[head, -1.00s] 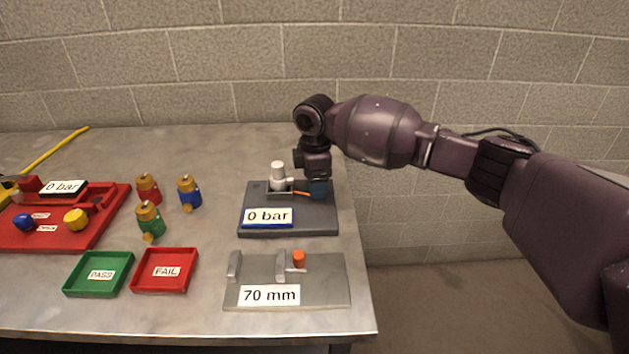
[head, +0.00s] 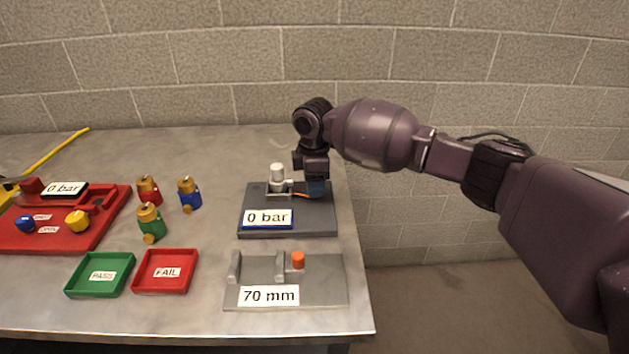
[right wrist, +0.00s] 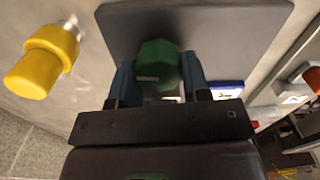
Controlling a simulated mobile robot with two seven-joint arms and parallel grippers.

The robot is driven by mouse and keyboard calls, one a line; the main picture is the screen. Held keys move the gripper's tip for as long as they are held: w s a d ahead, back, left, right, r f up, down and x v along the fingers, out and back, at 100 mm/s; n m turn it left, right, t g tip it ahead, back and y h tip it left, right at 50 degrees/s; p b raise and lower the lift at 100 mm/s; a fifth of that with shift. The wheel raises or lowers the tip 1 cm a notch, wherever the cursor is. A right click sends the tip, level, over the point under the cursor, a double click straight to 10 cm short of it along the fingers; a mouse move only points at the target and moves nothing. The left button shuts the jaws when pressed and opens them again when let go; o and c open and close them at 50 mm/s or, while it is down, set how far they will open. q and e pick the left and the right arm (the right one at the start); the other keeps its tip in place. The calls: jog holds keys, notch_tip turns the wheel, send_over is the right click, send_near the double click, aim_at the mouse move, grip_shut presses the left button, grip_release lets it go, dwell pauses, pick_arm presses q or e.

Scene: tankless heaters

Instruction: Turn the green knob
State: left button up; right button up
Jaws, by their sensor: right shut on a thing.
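The green knob (right wrist: 158,65) shows in the right wrist view between the two blue fingers of my right gripper (right wrist: 157,80). The fingers are shut on its sides. In the head view my right gripper (head: 316,188) points down at the right part of the dark grey block (head: 288,230) labelled "0 bar", and hides the knob. A white cylinder (head: 277,175) stands upright on that block, left of the gripper. My left gripper is not in view.
A grey plate labelled "70 mm" (head: 325,293) with an orange knob lies in front. Green (head: 68,290) and red (head: 138,288) trays, several brass-topped valves and a red fixture (head: 50,240) lie left. A yellow cylinder (right wrist: 35,72) is beside the block in the wrist view.

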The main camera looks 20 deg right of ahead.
jog(key=shift+r+m+p, duration=0.35)
jog(key=shift+m+p, duration=0.65)
jog(key=shift+p, duration=0.1)
jog(key=shift+m+p, duration=0.85)
jog(key=shift+m, duration=0.05)
jog(key=shift+m+p, duration=0.45)
jog(key=shift+m, duration=0.05)
jog(key=m+p, duration=0.4)
jog(key=shift+w+f+m+p, duration=0.2)
jog(key=shift+m+p, duration=0.1)
jog(key=shift+m, duration=0.1)
jog(key=shift+d+m+p, duration=0.1)
jog(key=shift+m+p, duration=0.5)
jog(key=shift+m, duration=0.1)
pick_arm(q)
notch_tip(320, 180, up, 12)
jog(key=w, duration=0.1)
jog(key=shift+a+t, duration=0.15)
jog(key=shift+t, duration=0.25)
pick_arm(e)
jog(key=shift+f+m, duration=0.1)
jog(key=shift+m, duration=0.2)
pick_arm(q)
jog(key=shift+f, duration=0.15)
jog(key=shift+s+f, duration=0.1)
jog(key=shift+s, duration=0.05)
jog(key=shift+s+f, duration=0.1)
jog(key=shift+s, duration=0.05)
